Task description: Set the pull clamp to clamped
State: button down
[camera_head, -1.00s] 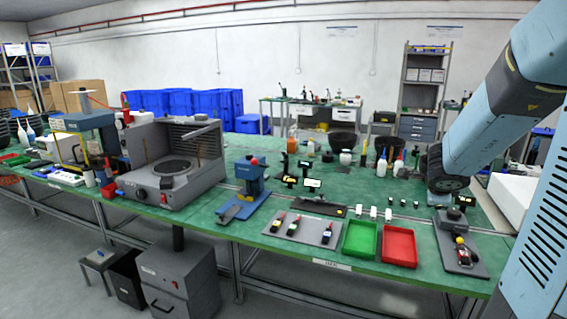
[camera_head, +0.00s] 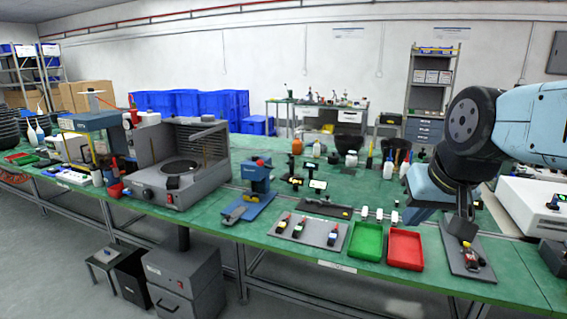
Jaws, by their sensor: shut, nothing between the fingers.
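A small clamp-like fixture with red and dark parts (camera_head: 473,259) sits on a grey plate (camera_head: 452,262) at the right end of the green bench. It is small, and I cannot tell its lever position; I take it for the pull clamp. My gripper (camera_head: 462,234) points down just above and behind it, shut and empty. It hides the back part of the plate. I cannot tell whether it touches the fixture.
A red tray (camera_head: 405,248) and a green tray (camera_head: 366,241) stand left of the plate. A white box-shaped device (camera_head: 525,205) stands at the right. Bare green bench top lies right of the plate.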

aim_at(467, 245)
jog(key=u, duration=1.15)
jog(key=k, duration=0.7)
jog(key=z, duration=1.3)
jog(key=i, duration=1)
jog(key=z, duration=0.05)
